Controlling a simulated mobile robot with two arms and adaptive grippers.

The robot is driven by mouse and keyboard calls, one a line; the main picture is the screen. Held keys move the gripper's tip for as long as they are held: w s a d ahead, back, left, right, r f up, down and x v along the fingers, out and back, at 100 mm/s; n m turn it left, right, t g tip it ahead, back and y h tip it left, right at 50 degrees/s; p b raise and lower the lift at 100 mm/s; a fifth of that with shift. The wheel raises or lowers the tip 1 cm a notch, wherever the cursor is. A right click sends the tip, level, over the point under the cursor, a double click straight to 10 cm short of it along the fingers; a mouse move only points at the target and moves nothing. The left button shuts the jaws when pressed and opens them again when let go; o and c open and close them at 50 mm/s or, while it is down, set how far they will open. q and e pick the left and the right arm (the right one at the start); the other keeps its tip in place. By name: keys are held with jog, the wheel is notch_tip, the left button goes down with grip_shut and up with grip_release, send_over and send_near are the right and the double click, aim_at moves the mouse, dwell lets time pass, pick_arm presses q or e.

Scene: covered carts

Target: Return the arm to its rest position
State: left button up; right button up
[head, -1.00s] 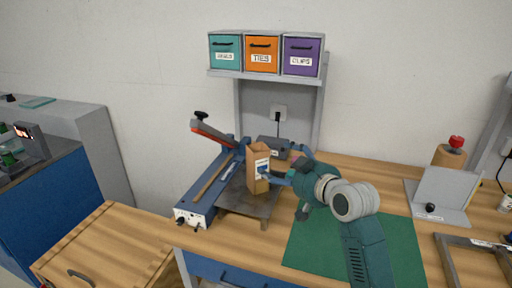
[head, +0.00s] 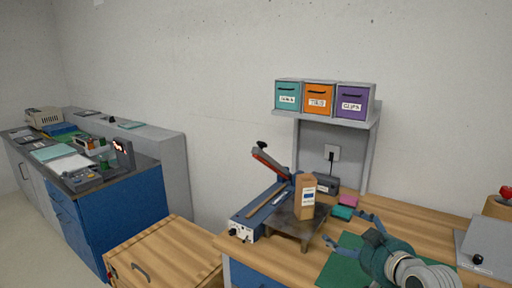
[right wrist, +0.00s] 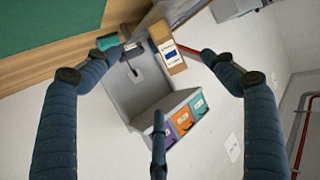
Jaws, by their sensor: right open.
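My right gripper (head: 352,230) is open and empty in the head view, low over the bench, to the right of and apart from a brown box. In the right wrist view its fingers (right wrist: 160,62) are spread wide with nothing gripped. My teal right arm (head: 400,268) comes in from the lower right. The brown box (head: 305,197) with a white and blue label stands upright on a small dark metal stand (head: 290,226). The box also shows in the right wrist view (right wrist: 168,52). My left gripper is not in view.
A blue sealer (head: 262,212) with a raised red-edged arm stands left of the box. Teal, orange and purple bins (head: 320,99) sit on a shelf above. A green mat (head: 342,265) and pink and teal blocks (head: 348,201) lie on the bench. A blue cabinet (head: 135,205) stands left.

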jog(key=s+a+f+g+h, duration=0.1)
jog(key=s+a+f+g, duration=0.15)
jog(key=s+f, duration=0.55)
jog(key=s+a+f+g, duration=0.1)
jog(key=s+f+g, duration=0.2)
jog(key=s+f, duration=0.5)
jog(key=s+f+g, duration=0.2)
jog(key=s+f, duration=0.2)
jog(key=s, duration=0.3)
jog(key=s+f+g+h, duration=0.1)
jog(key=s+f, duration=0.3)
jog(key=s, duration=0.3)
jog(key=s+f+g, duration=0.2)
jog(key=s+f, duration=0.1)
jog(key=s, duration=0.5)
notch_tip(320, 180, down, 29)
jog(key=s+g, duration=0.1)
jog(key=s, duration=0.1)
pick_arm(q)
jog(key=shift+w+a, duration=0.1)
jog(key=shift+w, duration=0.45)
pick_arm(e)
jog(key=s+d+f+g, duration=0.1)
jog(key=s+d+f, duration=0.1)
jog(key=s+f, duration=1.1)
jog(key=s, duration=0.3)
jog(key=shift+s+f+h, duration=0.15)
jog(key=shift+f+h, duration=0.15)
jog(key=shift+d, duration=0.1)
